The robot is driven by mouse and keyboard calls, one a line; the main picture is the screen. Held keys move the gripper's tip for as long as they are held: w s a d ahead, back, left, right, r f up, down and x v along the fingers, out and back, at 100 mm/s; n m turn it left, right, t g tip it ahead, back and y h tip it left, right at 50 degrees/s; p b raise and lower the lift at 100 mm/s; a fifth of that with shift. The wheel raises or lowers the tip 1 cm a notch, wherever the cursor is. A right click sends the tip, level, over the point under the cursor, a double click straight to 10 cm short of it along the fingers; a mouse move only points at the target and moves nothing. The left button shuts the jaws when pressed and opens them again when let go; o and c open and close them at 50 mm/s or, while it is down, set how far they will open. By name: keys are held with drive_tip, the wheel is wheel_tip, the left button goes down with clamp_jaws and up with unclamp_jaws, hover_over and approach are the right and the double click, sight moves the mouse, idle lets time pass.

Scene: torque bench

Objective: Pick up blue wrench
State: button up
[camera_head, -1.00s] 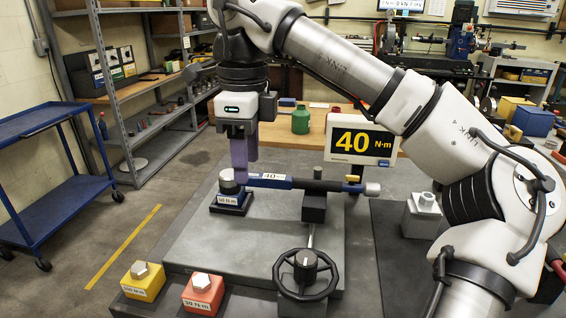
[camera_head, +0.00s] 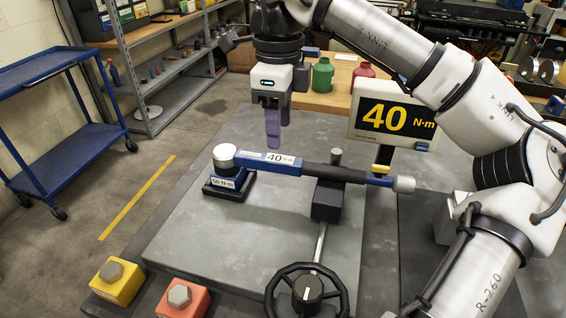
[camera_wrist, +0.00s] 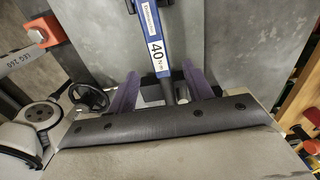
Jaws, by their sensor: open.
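The blue wrench (camera_head: 252,158) has a blue shaft with a "40" label, a dark grip and a pale end knob. In the wrist view, the wrench (camera_wrist: 150,25) runs between the spread fingers of my gripper (camera_wrist: 160,88). I cannot tell whether the fingertips reach its height.
A display (camera_head: 393,120) reading "40 N·m" stands behind the wrench's grip end. A black handwheel (camera_head: 307,291) is in front. Yellow (camera_head: 116,281) and red (camera_head: 183,299) bolt blocks sit at front left. The grey plate (camera_head: 215,240) has bare room before the wrench.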

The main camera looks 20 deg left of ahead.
sight(282, 159)
drive_tip(key=shift+s+d+f+p, duration=0.1)
drive_tip(key=shift+f+p, duration=0.2)
drive_tip(key=shift+f, duration=1.65)
drive_tip(key=shift+s+d+f+p, duration=0.1)
drive_tip(key=shift+f+p, duration=0.2)
drive_tip(key=shift+f, duration=1.6)
drive_tip(key=shift+w, duration=0.1)
clamp_jaws()
